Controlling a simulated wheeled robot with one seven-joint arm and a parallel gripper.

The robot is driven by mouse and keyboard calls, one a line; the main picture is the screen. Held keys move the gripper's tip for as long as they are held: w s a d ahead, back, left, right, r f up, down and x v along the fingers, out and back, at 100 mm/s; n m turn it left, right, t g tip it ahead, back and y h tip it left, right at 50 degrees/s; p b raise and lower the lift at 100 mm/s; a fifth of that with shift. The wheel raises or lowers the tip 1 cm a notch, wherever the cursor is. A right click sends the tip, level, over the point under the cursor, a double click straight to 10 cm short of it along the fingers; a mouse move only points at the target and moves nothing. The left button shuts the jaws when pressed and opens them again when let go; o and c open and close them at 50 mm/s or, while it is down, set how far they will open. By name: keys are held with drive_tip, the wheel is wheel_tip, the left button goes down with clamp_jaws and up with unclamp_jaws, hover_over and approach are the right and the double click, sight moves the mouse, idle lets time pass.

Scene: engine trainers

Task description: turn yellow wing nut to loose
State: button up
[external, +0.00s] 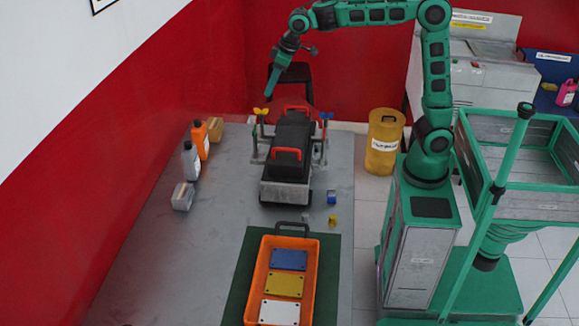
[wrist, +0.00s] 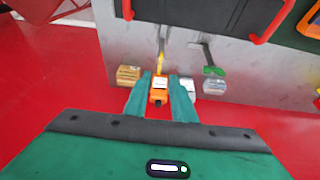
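The yellow wing nut (external: 261,112) sits on top of a post at the far left corner of the black engine trainer (external: 290,134). In the wrist view the yellow wing nut (wrist: 160,62) shows edge-on, just beyond the fingertips and roughly centred between them. My gripper (external: 269,95) points down from above, a little over the yellow wing nut and apart from it. In the wrist view my gripper (wrist: 160,80) has its two green fingers spread with a gap between them and nothing held.
A blue wing nut (external: 327,116) is at the trainer's far right, and a green one (wrist: 213,71) shows in the wrist view. Orange bottle (external: 201,142), grey bottle (external: 191,161) and small boxes stand left. An orange tray (external: 254,290) lies in front. Red handles rise from the trainer.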

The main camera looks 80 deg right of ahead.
drive_tip(key=x, duration=0.8)
drive_tip(key=shift+f, duration=0.25)
clamp_jaws()
